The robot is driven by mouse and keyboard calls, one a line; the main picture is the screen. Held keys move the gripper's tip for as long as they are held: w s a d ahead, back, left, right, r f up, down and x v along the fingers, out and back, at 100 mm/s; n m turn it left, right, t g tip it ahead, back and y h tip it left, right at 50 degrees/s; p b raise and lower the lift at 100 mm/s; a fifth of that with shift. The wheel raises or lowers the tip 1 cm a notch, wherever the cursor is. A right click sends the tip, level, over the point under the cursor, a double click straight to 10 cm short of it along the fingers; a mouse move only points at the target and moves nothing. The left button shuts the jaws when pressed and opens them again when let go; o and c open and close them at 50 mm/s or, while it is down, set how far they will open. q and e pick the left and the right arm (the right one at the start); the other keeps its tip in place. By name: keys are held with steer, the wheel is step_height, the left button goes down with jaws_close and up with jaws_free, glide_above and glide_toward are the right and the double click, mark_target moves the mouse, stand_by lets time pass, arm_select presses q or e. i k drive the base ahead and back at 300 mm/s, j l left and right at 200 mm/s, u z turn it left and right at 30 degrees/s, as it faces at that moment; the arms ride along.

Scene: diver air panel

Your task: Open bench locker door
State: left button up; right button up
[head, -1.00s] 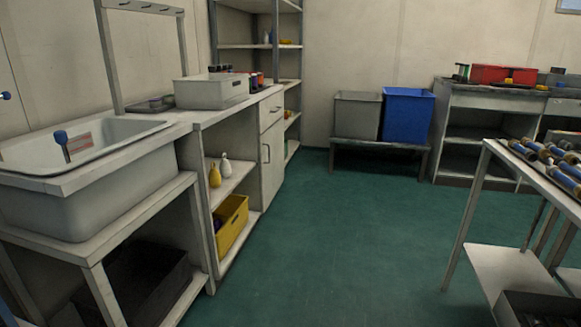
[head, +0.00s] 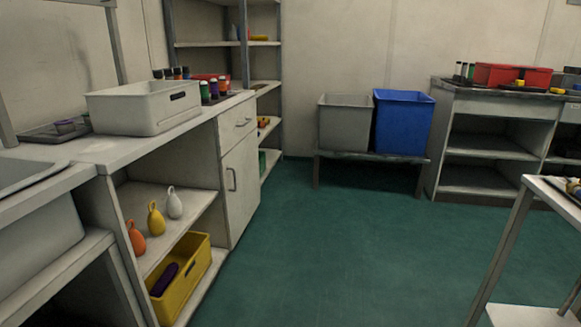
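The bench locker door (head: 240,189) is a pale grey panel at the far end of the left bench, below a drawer (head: 237,122). The door looks shut. Its vertical bar handle (head: 232,179) is on the left part of the panel. Neither of my grippers shows in the head view.
Left of the door is an open shelf with bottles (head: 156,218) and a yellow crate (head: 181,283). A grey bin (head: 346,124) and a blue bin (head: 402,122) stand on a low stand at the back. A table (head: 520,220) is at right. The green floor (head: 340,250) between is clear.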

mark_target(238, 168)
steer(key=i+l+u, duration=0.75)
steer(key=i+l, duration=0.3)
steer(key=i+l+u, duration=0.2)
steer(key=u, duration=0.55)
